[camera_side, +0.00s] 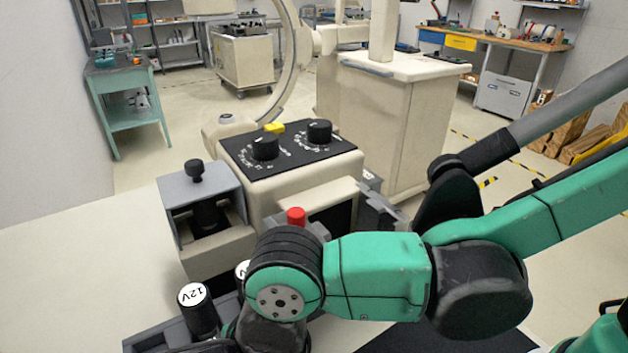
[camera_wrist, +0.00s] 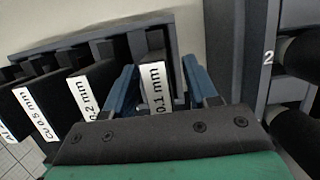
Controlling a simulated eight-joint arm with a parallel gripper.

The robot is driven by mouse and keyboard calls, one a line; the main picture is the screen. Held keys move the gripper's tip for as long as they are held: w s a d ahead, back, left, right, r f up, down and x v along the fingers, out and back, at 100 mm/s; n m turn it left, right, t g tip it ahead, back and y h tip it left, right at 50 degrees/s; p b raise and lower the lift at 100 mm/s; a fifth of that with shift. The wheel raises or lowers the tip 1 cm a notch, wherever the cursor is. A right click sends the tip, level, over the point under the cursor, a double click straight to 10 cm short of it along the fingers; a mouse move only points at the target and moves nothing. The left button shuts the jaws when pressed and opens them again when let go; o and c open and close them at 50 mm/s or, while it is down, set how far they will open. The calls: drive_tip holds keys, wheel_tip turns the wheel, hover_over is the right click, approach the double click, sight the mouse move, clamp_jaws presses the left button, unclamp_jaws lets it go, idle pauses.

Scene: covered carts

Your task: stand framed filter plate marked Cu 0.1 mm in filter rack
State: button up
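The framed filter plate marked 0.1 mm (camera_wrist: 157,88) stands in a dark grey slotted rack (camera_wrist: 97,32) in the wrist view. It is the rightmost of several labelled plates; the front part of its label is hidden by my gripper. My gripper (camera_wrist: 161,75) has its two blue fingers on either side of this plate, spread apart with room between them and the label. Contact at the fingertips cannot be made out. In the side view my gripper and the plates are hidden behind my arm.
Plates marked 0.2 mm (camera_wrist: 83,98) and Cu 0.5 mm (camera_wrist: 36,112) stand to the left. A holder marked 2 (camera_wrist: 266,57) with dark cylinders is close on the right. The side view shows a 12V cylinder (camera_side: 198,308) and a cream console (camera_side: 285,182) with knobs.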

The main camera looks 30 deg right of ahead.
drive_tip(key=v, duration=1.2)
drive_tip(key=shift+r, duration=0.2)
